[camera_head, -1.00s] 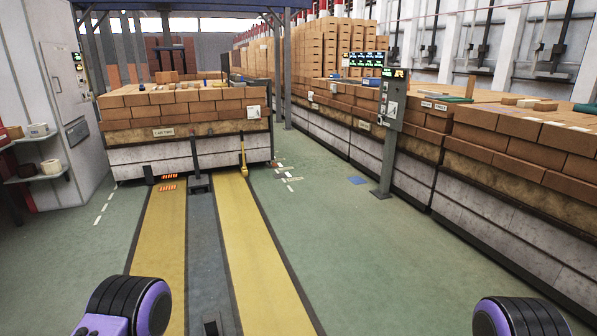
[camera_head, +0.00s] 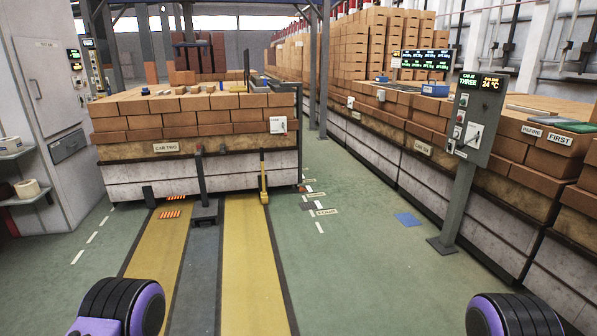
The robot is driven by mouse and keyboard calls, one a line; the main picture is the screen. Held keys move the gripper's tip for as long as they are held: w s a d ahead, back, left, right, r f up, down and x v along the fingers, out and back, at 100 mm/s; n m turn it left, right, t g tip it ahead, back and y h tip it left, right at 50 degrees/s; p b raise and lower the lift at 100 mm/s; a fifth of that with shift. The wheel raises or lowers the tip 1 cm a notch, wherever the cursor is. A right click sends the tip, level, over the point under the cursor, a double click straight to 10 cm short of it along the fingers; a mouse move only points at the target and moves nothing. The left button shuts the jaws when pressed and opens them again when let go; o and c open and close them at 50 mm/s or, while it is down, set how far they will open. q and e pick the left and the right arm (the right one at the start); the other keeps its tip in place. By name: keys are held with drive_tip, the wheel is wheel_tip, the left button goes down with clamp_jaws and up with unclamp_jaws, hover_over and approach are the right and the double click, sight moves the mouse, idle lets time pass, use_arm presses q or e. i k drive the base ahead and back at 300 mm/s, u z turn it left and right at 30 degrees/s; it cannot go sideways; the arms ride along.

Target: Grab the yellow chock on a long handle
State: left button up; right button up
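The yellow chock (camera_head: 264,197) sits on the floor at the right front corner of the brick car labelled "CAR TWO" (camera_head: 150,172). Parts of my two arms, black and purple, show at the bottom left and bottom right, far short of the chock. Neither gripper's fingers are in view.
A grey control post (camera_head: 462,170) stands on the right, before a long row of brick cars (camera_head: 500,215). A dark post (camera_head: 200,180) on a floor block stands between the yellow strips. A grey cabinet (camera_head: 48,100) and shelf (camera_head: 20,198) are at left.

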sight(264, 195)
drive_tip(key=u, duration=0.15)
drive_tip(key=i, duration=6.65)
drive_tip(key=z, duration=0.05)
